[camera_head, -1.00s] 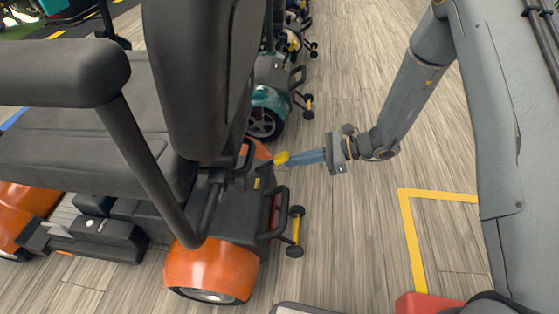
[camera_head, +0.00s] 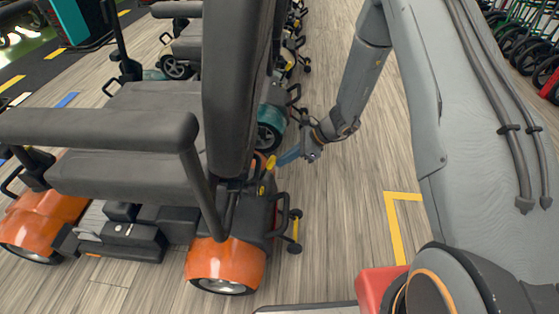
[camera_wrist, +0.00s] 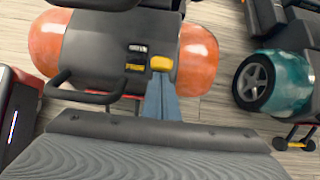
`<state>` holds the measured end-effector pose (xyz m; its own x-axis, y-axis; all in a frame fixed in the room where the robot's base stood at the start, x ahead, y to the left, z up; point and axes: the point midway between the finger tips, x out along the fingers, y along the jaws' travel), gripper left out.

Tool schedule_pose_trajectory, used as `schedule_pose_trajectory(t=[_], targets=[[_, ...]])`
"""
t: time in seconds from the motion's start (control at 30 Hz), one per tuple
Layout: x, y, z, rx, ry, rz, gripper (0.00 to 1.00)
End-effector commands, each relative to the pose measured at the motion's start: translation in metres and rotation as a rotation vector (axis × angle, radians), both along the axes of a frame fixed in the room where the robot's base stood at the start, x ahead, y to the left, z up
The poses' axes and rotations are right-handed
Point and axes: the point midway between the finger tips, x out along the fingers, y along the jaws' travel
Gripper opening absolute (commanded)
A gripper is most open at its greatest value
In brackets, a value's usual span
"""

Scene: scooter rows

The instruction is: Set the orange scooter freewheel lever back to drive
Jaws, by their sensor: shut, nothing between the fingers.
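The orange scooter (camera_head: 226,262) stands with its black seat and rear housing in the head view. Its freewheel lever has a yellow knob (camera_head: 271,162) at the back of the housing. The knob (camera_wrist: 161,63) also shows in the wrist view, beside a white mark and a yellow mark (camera_wrist: 135,67) on the black cover. My gripper (camera_head: 281,160) is shut and empty, its blue-grey fingers pointing at the knob from the right. In the wrist view the fingertips (camera_wrist: 161,80) are right at the knob's near edge; I cannot tell whether they touch. The lever's stem is mostly hidden.
A teal scooter (camera_head: 271,132) stands just behind the orange one, with more scooters in the row beyond. A black rear bar and small anti-tip wheels (camera_head: 295,247) stick out below my gripper. Open wooden floor with a yellow line (camera_head: 393,225) lies to the right.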

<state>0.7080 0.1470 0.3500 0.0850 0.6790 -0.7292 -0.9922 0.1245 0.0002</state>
Motion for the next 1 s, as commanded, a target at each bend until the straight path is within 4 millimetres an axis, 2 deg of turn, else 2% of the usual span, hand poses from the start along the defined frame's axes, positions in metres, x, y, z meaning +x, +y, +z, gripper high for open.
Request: schedule_pose_trajectory(t=[0.73,0.87,1.0], targets=[[0.002,0.01,0.006,0.009,-0.005,0.006,0.0],[0.002,0.001,0.001,0.007,-0.004,0.005,0.0],[-0.001,-0.022,-0.011,0.0,-0.001,0.0,0.0]])
